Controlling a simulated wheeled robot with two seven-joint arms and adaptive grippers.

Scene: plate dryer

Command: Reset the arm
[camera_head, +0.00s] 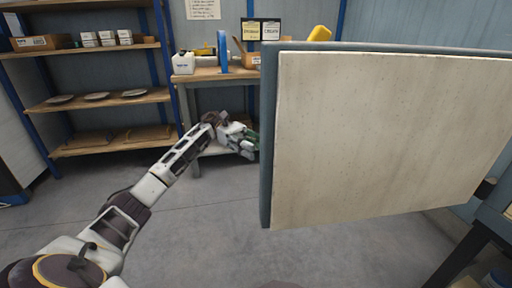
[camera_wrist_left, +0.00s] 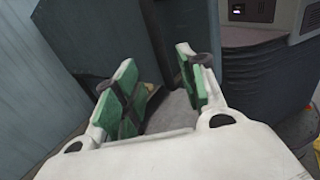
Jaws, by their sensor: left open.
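My left arm reaches from the lower left in the head view. Its gripper (camera_head: 247,142) is beside the left edge of a large pale panel with a blue-grey frame (camera_head: 390,135). The panel hides part of the fingertips. In the left wrist view the two green-padded fingers (camera_wrist_left: 162,88) stand apart, with grey floor showing between them. Nothing is held between them. A dark blue-grey surface is just beyond the fingers; I cannot tell whether they touch it. My right gripper does not show.
A wooden shelf unit (camera_head: 98,99) with boxes and plates stands at the back left. Grey floor (camera_head: 200,230) is clear at the lower middle.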

